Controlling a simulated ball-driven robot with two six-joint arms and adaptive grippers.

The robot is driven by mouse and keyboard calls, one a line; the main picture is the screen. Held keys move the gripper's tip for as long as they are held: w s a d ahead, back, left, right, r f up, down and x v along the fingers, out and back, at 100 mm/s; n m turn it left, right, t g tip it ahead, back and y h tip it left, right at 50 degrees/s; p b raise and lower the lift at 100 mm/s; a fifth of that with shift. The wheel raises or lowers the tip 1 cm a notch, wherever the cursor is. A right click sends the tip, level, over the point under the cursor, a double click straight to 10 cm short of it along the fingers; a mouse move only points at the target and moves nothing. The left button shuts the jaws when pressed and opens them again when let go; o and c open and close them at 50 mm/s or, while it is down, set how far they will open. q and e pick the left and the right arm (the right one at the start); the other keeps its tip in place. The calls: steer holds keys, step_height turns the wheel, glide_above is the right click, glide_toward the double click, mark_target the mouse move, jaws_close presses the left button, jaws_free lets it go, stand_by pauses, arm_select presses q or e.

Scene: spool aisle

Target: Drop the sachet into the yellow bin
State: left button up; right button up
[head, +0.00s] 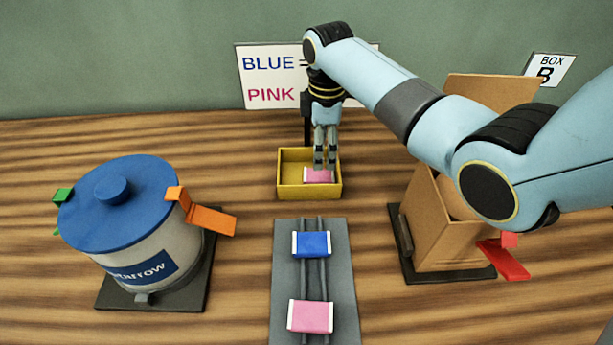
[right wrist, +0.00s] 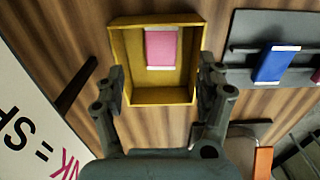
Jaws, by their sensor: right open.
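The yellow bin (head: 309,193) stands on the wooden table below the wall sign. A pink sachet (head: 316,176) with white ends lies inside it, on the floor of the bin; in the right wrist view the sachet (right wrist: 161,47) lies flat near one wall of the bin (right wrist: 118,50). My right gripper (head: 325,163) points down over the bin and partly covers it in the head view. In the right wrist view the right gripper (right wrist: 161,80) has its fingers wide apart with nothing between them. My left gripper is not in view.
A blue sachet (head: 312,244) and another pink sachet (head: 310,316) lie on a grey railed plate (head: 344,270). A blue-lidded pot (head: 115,205) stands left, an open cardboard box (head: 450,240) right. The wall sign (head: 270,75) is behind. Bare table lies between pot and plate.

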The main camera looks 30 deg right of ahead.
step_height(320, 180, up, 9)
steer(key=shift+f, duration=0.15)
stand_by(0.5)
